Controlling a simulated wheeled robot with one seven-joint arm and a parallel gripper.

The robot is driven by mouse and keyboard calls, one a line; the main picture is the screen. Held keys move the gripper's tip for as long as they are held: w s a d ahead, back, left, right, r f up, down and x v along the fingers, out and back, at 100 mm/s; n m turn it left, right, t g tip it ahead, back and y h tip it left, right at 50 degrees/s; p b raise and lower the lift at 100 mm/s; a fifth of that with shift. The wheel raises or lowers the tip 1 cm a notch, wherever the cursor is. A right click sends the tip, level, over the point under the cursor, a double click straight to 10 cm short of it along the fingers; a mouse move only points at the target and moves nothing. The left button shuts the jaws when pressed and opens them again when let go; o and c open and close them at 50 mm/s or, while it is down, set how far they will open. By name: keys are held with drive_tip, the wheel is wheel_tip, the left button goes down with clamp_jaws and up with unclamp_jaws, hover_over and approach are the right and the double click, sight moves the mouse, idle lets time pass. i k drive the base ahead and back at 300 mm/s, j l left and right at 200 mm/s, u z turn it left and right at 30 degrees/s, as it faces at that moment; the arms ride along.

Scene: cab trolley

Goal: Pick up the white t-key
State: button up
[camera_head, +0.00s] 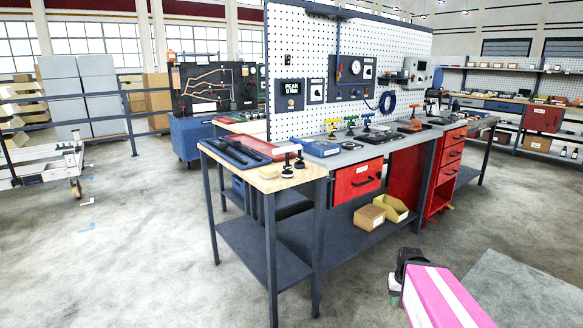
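I cannot make out a white t-key for certain. A row of small upright T-shaped handles stands on the grey workbench (345,156): a yellow one (331,127), a green one (350,123) and a blue one (367,121). A red handle (414,117) stands farther right. Two small black pieces with pale parts, one at the front (287,168), stand on the near wooden-topped table. My gripper (397,290) is low at the bottom right, in front of the bench and well away from it. It is small and dark, and its fingers are not clear.
The near table (300,178) also carries dark trays (235,152) and a red case (249,146). A white pegboard (300,70) rises behind the bench. A yellow bin (392,208) and cardboard box (370,217) sit on the lower shelf. Floor in front is clear.

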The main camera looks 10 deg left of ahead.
sight(287, 174)
drive_tip(key=i+l+z, duration=0.1)
drive_tip(key=i+l, duration=0.15)
drive_tip(key=i, duration=0.35)
drive_tip(key=i+l+z, duration=0.1)
drive_tip(key=i, duration=0.5)
drive_tip(key=i+l, duration=0.25)
drive_tip(key=i, duration=0.4)
drive_tip(key=i+l+z, duration=0.15)
drive_tip(key=i, duration=0.45)
drive_tip(key=u, duration=1.4)
drive_tip(key=l+u, duration=0.1)
drive_tip(key=u, duration=0.85)
drive_tip(key=k+u, duration=0.1)
drive_tip(key=u, duration=0.85)
